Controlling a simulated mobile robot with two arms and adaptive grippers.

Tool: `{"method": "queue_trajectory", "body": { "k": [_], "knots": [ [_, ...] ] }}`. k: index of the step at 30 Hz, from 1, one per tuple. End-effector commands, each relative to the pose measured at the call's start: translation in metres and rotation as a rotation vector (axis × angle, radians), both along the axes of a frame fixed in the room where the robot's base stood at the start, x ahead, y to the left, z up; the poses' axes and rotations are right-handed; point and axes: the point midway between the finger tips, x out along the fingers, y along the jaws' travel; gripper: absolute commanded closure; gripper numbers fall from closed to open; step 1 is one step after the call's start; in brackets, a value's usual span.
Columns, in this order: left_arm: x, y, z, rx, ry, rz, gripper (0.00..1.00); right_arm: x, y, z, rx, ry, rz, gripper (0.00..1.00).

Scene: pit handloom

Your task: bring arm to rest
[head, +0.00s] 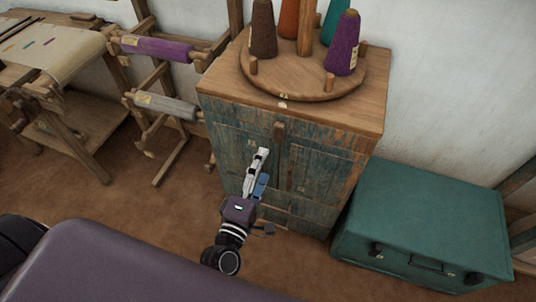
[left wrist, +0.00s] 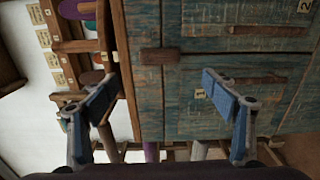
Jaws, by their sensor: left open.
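My left gripper (head: 260,169) is in front of the painted wooden cabinet (head: 320,168) in the head view. In the left wrist view my left gripper (left wrist: 158,97) has its two blue-padded fingers spread wide apart. Nothing is held between them. The cabinet's worn blue-green front (left wrist: 232,100) shows behind and between the fingers. I cannot tell how far the fingertips are from the cabinet front. My right gripper is not in view.
A round wooden cone stand (head: 290,88) with several yarn cones is on the cabinet. A green chest (head: 425,215) stands to the right. A rack with a purple roll (head: 155,47) and a loom table (head: 60,45) are to the left. Brown floor (head: 130,205) is open at left.

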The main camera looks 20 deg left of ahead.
Motion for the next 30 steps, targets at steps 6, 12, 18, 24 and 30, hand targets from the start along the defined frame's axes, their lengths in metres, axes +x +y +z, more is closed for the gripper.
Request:
{"method": "queue_trajectory", "body": {
  "k": [6,12,18,24,30],
  "knots": [
    [-0.008,0.000,0.001,-0.001,-0.001,0.000,0.22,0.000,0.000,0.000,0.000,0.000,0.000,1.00],
    [-0.008,0.000,0.001,-0.001,-0.001,0.000,0.22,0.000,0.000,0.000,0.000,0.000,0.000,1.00],
    [-0.007,0.000,0.000,-0.001,0.000,0.000,0.22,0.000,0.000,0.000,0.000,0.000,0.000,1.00],
    [-0.010,-0.005,-0.032,0.084,0.055,-0.027,0.22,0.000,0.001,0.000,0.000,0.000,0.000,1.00],
    [-0.038,-0.017,-0.159,0.425,0.275,-0.173,0.22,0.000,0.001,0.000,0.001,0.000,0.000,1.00]
  ]
}}
